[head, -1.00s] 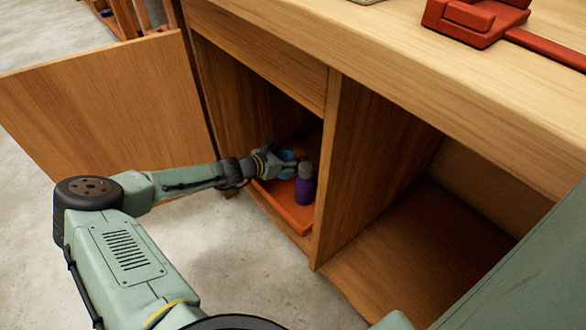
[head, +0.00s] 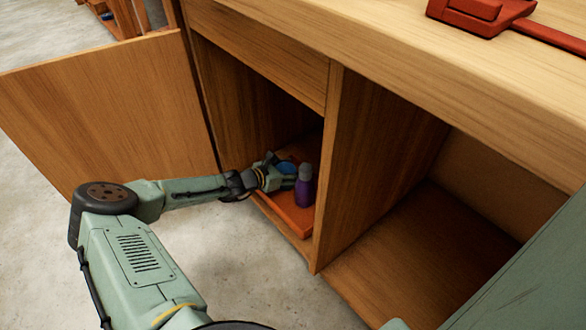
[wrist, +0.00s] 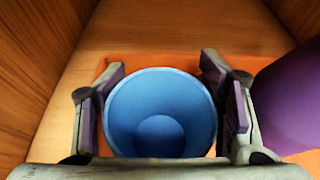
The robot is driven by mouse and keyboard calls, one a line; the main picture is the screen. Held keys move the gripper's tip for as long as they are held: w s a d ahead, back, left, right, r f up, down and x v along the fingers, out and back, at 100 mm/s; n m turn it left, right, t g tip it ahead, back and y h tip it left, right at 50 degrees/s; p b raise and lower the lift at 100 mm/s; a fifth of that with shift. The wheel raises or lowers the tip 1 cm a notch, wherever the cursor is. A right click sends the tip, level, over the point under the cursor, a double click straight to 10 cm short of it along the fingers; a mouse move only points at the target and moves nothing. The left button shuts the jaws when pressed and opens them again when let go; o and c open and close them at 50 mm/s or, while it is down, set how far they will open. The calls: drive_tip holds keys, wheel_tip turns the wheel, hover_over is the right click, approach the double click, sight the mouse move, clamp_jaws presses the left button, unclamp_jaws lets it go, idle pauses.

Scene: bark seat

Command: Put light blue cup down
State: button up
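The light blue cup (wrist: 160,112) stands between the two fingers of my gripper (wrist: 168,105) in the wrist view, its open mouth facing the camera. Narrow gaps seem to show between its sides and the finger pads, so the gripper looks open around it. In the head view the cup (head: 287,168) is partly hidden by my gripper (head: 275,175), low in the left cupboard compartment, over the orange tray (head: 292,217). The cup's base is hidden, so its contact with the tray cannot be seen.
A purple bottle with a grey cap (head: 305,188) stands close to the right of the cup; it also shows in the wrist view (wrist: 290,100). A wooden divider (head: 350,170) bounds the compartment on the right. The cupboard door (head: 105,110) hangs open at the left.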

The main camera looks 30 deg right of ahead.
drive_tip(key=shift+r, duration=0.2)
drive_tip(key=p+v, duration=0.2)
drive_tip(key=v, duration=1)
